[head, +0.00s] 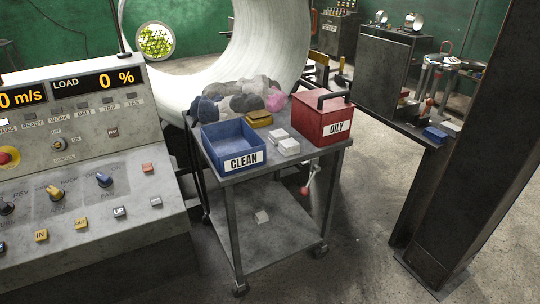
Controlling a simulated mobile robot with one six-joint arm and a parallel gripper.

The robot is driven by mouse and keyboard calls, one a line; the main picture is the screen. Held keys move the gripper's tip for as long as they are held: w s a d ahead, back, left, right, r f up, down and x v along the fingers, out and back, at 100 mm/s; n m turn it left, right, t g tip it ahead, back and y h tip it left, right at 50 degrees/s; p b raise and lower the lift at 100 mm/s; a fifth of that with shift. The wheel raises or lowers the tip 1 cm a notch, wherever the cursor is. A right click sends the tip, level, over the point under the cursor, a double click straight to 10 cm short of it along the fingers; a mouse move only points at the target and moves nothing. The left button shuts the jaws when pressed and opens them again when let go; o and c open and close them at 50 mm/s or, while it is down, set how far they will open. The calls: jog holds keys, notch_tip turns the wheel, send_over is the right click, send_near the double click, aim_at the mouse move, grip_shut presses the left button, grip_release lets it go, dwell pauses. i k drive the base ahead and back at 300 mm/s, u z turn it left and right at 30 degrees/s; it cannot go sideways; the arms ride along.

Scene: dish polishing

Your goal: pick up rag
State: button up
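A heap of crumpled rags (235,103) in grey, dark blue and pink lies at the back of the cart's top shelf. A pink rag (275,100) is at the heap's right end. Single rags in the grey middle are hard to tell apart. In front of the heap is a blue open box marked CLEAN (228,160), which looks empty inside. To the right is a red box marked OILY (320,125) with a dark handle; its inside is hidden. My gripper is not in view.
The metal cart (293,166) also bears a yellow-brown block (259,118) and small white blocks (288,147). A control console (80,170) stands at left, a large white curved dish (240,50) behind, and a dark steel post (470,130) at right. Floor right of the cart is clear.

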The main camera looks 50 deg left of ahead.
aim_at(288, 147)
jog(key=z, duration=0.15)
jog(key=k, duration=0.7)
jog(key=u, duration=2.5)
jog(key=i, duration=1)
jog(key=u, duration=0.1)
